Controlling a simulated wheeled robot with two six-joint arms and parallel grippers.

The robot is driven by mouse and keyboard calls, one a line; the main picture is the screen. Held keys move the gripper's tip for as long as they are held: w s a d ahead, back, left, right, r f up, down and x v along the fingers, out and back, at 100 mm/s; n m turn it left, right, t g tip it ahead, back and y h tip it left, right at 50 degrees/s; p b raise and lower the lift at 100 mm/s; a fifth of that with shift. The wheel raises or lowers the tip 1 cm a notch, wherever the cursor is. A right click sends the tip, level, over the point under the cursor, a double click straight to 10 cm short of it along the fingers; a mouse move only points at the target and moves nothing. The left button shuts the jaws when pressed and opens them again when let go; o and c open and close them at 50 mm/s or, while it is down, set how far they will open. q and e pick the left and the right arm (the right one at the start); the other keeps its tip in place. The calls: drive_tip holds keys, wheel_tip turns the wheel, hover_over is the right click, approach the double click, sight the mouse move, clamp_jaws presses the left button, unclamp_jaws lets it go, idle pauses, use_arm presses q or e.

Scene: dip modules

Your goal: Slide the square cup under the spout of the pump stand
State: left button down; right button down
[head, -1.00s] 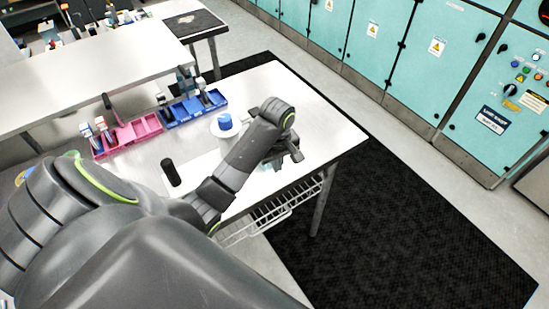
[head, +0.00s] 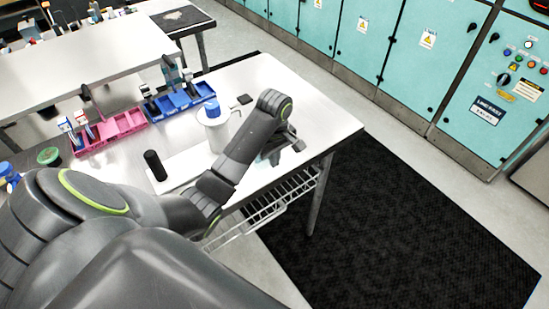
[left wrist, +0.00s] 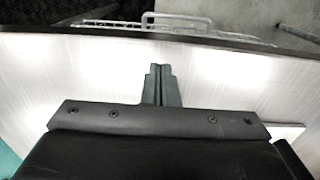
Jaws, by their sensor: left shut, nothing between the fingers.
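A white cylindrical thing with a blue top (head: 213,128), which may be the pump stand, stands upright on the white table behind my left forearm. My left gripper (head: 297,146) is over the table's right part, near the front edge, right of the white cylinder. In the left wrist view its fingers (left wrist: 160,85) are shut and empty, above bare tabletop. My right gripper is not in view.
Pink (head: 112,130) and blue (head: 178,104) bins line the back. A small dark block (head: 245,99) lies behind my arm. A wire rack (head: 265,205) hangs under the front edge. The far right tabletop is clear.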

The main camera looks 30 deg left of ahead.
use_arm(q)
wheel_tip(320, 180, down, 2)
drive_tip(key=shift+f, duration=0.25)
drive_tip(key=shift+w+a+r+p, duration=0.1)
drive_tip(key=shift+w+a+p, duration=0.2)
drive_tip(key=shift+a, duration=0.25)
drive_tip(key=shift+w+a+r+p, duration=0.1)
drive_tip(key=shift+w+a+p, duration=0.05)
drive_tip(key=shift+a+p, duration=0.35)
drive_tip(key=shift+w+a+f, duration=0.15)
drive_tip(key=shift+w+a, duration=0.1)
drive_tip(key=shift+a, duration=0.55)
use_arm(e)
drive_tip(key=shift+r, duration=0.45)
